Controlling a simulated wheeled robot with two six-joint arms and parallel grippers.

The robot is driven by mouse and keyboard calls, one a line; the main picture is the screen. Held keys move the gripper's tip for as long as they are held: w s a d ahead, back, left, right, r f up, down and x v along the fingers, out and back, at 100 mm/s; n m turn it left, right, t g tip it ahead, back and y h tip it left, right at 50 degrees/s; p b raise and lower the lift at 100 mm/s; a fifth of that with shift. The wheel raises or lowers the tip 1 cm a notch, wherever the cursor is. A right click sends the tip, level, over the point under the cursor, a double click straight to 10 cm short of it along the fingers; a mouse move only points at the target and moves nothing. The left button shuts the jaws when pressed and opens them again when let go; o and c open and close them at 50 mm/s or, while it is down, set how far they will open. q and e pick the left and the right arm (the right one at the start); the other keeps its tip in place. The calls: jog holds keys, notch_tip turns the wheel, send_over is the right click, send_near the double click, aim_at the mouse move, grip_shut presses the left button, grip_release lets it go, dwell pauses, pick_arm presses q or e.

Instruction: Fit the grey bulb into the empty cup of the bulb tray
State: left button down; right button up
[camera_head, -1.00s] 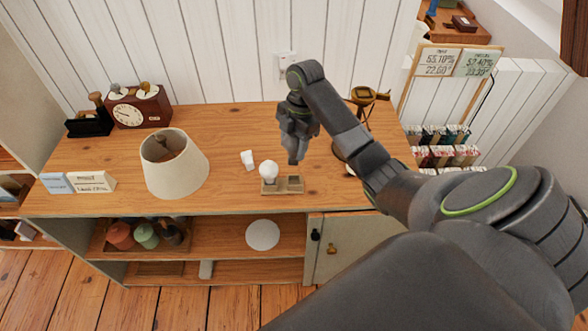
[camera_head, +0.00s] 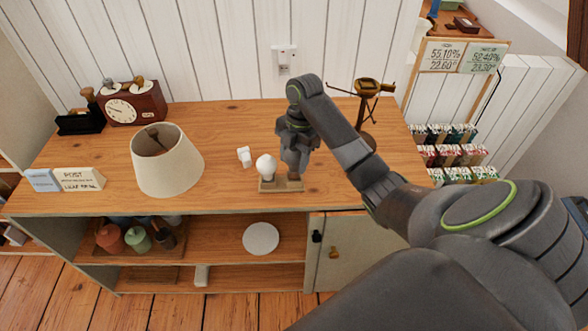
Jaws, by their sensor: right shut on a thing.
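The bulb tray (camera_head: 282,187) is a small wooden block near the front edge of the wooden sideboard top. A white bulb (camera_head: 266,165) stands upright in its left cup. My right gripper (camera_head: 296,166) comes from above over the tray's right half, fingers pointing down. It is shut on a small grey thing, apparently the grey bulb (camera_head: 295,173), which is hard to tell from the dark fingers. The right cup is hidden behind the gripper, so I cannot tell whether the bulb touches it. My left gripper is not in view.
A cream lampshade (camera_head: 165,165) stands further left. A brass stand (camera_head: 368,120) is behind my right arm. A clock (camera_head: 131,104) is at the back left. The front middle top is clear.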

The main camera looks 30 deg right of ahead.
aim_at(294, 166)
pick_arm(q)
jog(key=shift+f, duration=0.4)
pick_arm(e)
jog(key=shift+f, duration=1.45)
jog(key=o, duration=1.1)
jog(key=shift+f, duration=0.15)
jog(key=shift+c, duration=0.2)
jog(key=shift+r, duration=0.3)
jog(key=shift+w+d+r, duration=0.1)
jog(key=shift+d+r, duration=0.15)
jog(key=shift+r, duration=0.75)
jog(key=r+p, duration=0.2)
jog(key=r, duration=0.1)
jog(key=d+r+p, duration=0.1)
jog(key=r+p, duration=0.5)
jog(key=shift+w+d+r, duration=0.15)
jog(key=shift+d+r, duration=0.15)
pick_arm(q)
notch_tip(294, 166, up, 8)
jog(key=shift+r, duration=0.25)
